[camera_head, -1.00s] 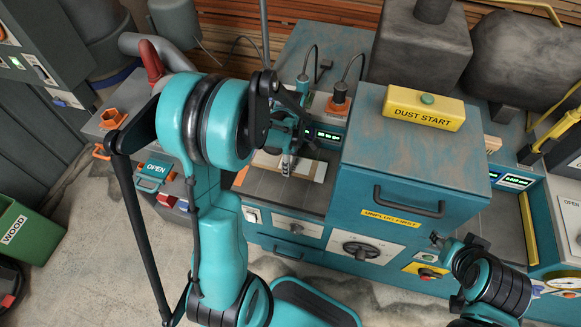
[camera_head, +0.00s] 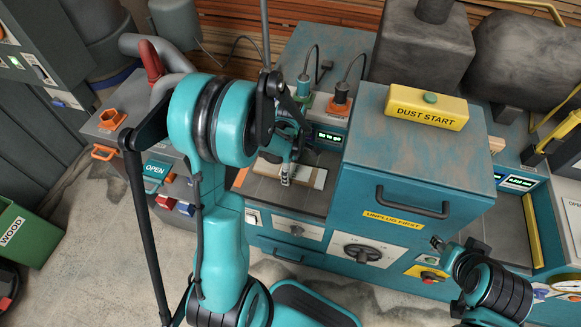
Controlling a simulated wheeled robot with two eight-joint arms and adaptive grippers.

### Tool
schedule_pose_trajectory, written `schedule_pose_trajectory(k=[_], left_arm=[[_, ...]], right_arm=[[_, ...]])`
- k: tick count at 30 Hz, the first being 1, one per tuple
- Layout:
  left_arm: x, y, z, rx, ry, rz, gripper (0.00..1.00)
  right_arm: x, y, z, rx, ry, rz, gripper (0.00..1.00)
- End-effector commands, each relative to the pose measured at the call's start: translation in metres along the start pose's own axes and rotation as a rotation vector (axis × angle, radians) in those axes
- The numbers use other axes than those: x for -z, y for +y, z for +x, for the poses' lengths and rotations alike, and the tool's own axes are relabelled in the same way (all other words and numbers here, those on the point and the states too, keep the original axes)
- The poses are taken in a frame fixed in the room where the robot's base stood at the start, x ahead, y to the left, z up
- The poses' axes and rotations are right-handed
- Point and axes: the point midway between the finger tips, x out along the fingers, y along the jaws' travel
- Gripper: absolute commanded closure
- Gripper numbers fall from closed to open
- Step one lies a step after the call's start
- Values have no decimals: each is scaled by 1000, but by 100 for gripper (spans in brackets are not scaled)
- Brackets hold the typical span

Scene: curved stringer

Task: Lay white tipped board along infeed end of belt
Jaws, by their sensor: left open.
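A pale tan board (camera_head: 317,180) with a white part lies on the dark flat infeed bed (camera_head: 312,201) of the teal machine, in front of its opening. It lies roughly along the front edge of the machine body. My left gripper (camera_head: 287,182) is open and points down at the board, with its fingertips right over or at its near edge. Whether they touch it cannot be told, and the gripper hides part of the board. My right gripper (camera_head: 438,243) is away from the board, near the machine's right front; its fingers are too small to read.
The tall teal machine housing (camera_head: 410,160) with a black handle stands right of the bed. A yellow dust start box (camera_head: 427,107) sits on top. A grey cabinet with an open label (camera_head: 158,170) is at left, and a green wood bin (camera_head: 30,235) is at far left.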

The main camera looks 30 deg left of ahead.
Motion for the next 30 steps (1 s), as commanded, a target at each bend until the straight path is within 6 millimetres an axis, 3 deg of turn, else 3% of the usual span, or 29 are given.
schedule_pose_trajectory(k=[5,18,23,26,30], left_arm=[[0,0,-16,0,0,0,20],[0,0,-107,0,0,0,20],[0,0,-122,-1,0,4,20],[-4,-5,-132,-20,0,60,20],[-19,-23,-158,-108,12,312,20]], right_arm=[[5,0,-7,0,0,0,60],[24,0,-34,0,0,0,60],[26,0,-37,0,0,0,60],[27,0,-37,0,0,0,60],[26,0,-37,0,0,0,60]])
